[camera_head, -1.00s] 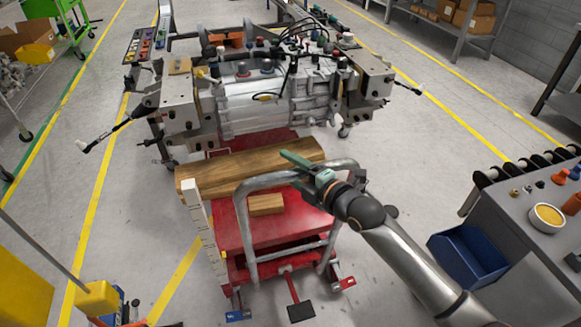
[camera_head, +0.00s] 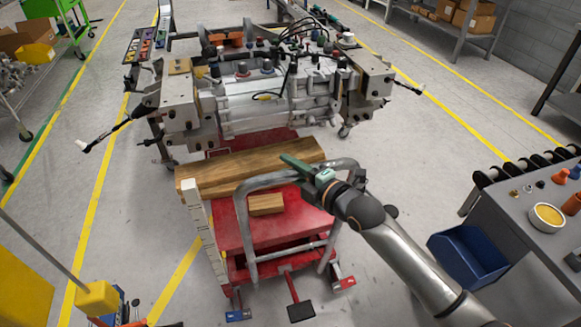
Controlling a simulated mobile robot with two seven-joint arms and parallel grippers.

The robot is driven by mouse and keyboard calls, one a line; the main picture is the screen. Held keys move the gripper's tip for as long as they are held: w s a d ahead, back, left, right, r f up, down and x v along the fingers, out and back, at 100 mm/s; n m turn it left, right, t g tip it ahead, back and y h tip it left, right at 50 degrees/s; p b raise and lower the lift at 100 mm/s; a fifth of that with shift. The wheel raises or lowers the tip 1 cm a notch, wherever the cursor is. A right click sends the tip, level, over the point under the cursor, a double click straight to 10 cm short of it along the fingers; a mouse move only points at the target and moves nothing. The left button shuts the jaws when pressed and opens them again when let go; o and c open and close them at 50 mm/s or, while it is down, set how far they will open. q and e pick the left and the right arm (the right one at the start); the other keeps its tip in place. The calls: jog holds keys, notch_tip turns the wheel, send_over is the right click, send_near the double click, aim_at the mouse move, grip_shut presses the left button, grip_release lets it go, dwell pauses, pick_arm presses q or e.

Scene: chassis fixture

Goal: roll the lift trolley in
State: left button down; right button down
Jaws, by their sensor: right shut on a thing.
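The red lift trolley (camera_head: 257,232) stands in the middle with its far end reaching under the large grey gearbox-like unit (camera_head: 275,100) on its fixture. A long wooden beam (camera_head: 245,167) lies across the trolley's deck, and a small wooden block (camera_head: 266,204) sits nearer me. The trolley's grey tubular push handle (camera_head: 243,218) rises at the near end. My right gripper (camera_head: 308,172) is shut on the handle's top bar near its right corner; the fingers partly hide the bar. My left gripper is not in view.
A grey bench (camera_head: 520,215) with rollers and a yellow bowl stands at the right, with a blue bin (camera_head: 467,256) beside it. A yellow-topped post (camera_head: 97,298) is at the lower left. Floor on both sides of the trolley is clear.

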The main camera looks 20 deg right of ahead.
dwell(0.9)
jog(key=w+b, duration=0.1)
jog(key=w, duration=0.2)
jog(key=shift+w+a, duration=0.1)
jog(key=shift+w, duration=0.1)
jog(key=c, duration=0.8)
grip_release()
jog(key=shift+s, duration=0.2)
jog(key=shift+o, duration=1.1)
jog(key=shift+s, duration=0.1)
jog(key=v, duration=1.2)
